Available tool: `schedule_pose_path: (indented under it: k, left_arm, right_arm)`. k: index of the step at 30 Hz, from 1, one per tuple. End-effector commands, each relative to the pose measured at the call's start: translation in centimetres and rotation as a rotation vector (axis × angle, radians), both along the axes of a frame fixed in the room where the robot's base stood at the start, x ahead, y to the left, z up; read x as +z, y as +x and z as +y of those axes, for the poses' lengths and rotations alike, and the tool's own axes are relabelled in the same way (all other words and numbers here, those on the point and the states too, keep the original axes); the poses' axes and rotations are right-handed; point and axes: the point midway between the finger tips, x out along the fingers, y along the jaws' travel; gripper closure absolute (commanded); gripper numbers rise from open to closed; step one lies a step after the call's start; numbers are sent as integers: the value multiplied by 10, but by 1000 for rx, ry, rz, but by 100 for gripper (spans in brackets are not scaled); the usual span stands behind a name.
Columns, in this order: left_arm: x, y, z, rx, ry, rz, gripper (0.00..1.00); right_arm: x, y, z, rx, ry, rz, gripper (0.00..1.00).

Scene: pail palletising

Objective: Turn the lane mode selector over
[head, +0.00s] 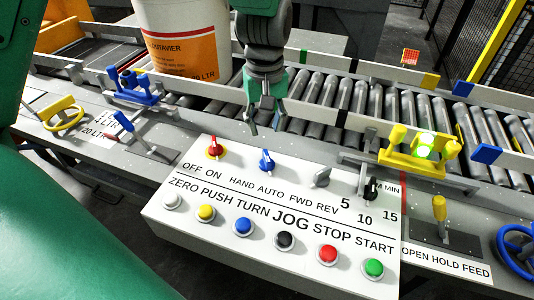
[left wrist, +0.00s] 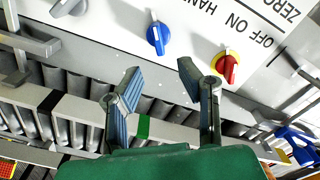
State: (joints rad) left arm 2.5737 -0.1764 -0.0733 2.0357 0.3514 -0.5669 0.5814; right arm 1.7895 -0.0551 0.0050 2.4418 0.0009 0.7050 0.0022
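The blue selector knob (head: 266,161) stands on the sloped white control panel (head: 215,243) above the HAND AUTO label; I take it for the lane mode selector. Its grip leans toward HAND rather than AUTO, as far as I can tell. It also shows in the left wrist view (left wrist: 157,38), above and between the fingers. My left gripper (head: 265,124) points down just behind and above this knob, apart from it. Its two fingers are spread with nothing between them, as the left wrist view also shows (left wrist: 160,78). My right gripper is not in view.
A red knob (head: 215,148) stands left of the blue one, a grey knob (head: 320,178) and black dial (head: 370,189) right. Several push buttons line the front. A yellow bracket (head: 415,160) holds lit green lamps.

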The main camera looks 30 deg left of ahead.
Motion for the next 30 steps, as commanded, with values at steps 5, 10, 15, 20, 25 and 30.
schedule_pose_path:
  k: [5,10,15,20,25,30]
  left_arm:
    - [-45,0,1,0,-4,6,68]
    - [-74,0,3,0,-4,4,68]
    - [-90,0,3,0,-4,1,68]
    - [-94,1,2,-1,-2,-1,68]
    - [-93,1,1,-1,-1,-1,68]
    - [-93,1,2,-1,-2,-1,100]
  right_arm:
    - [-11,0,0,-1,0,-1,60]
    - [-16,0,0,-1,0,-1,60]
    - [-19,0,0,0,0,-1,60]
    - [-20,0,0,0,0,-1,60]
    - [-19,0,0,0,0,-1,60]
    - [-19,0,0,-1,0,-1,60]
